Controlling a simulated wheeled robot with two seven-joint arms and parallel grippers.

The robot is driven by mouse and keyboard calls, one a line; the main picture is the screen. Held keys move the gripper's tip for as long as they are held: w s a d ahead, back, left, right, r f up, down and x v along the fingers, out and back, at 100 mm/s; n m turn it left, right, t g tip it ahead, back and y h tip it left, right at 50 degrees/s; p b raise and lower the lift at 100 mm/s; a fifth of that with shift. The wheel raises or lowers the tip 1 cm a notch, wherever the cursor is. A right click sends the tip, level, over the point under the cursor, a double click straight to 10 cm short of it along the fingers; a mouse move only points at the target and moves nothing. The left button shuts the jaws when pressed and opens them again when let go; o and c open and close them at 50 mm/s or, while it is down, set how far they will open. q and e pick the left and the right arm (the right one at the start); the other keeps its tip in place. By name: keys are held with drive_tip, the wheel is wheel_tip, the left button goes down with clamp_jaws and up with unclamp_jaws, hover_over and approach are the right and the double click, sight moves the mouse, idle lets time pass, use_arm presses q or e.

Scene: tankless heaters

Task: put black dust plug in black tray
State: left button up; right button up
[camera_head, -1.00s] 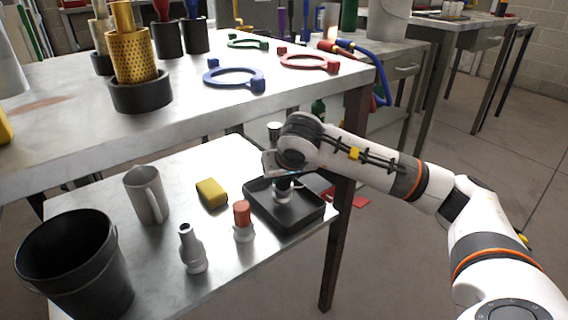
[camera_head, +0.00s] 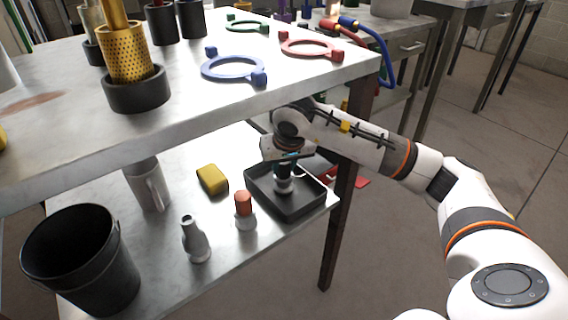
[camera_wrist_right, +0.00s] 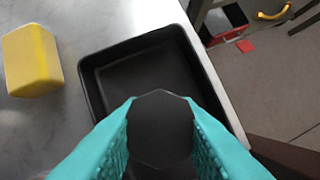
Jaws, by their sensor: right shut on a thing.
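My right gripper (camera_head: 286,160) is shut on the black dust plug (camera_head: 284,172) and points down over the black tray (camera_head: 318,199). In the right wrist view the plug (camera_wrist_right: 160,130) is a dark faceted piece between the teal fingers (camera_wrist_right: 160,155). A pale grey fitting (camera_head: 284,186) shows directly under the plug, within the tray's outline; I cannot tell whether the two touch. The tray's far part (camera_wrist_right: 150,65) is bare in the wrist view, and its near part is hidden by the gripper. My left gripper is not in view.
Left of the tray are a yellow block (camera_head: 212,180), a fitting with an orange plug (camera_head: 244,206), a bare grey fitting (camera_head: 195,242), a mug (camera_head: 148,187) and a black bucket (camera_head: 82,262). The upper table (camera_head: 180,105) overhangs the back; a dark leg (camera_head: 340,225) stands right.

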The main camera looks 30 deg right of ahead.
drive_tip(key=shift+f, duration=0.15)
drive_tip(key=o, duration=1.1)
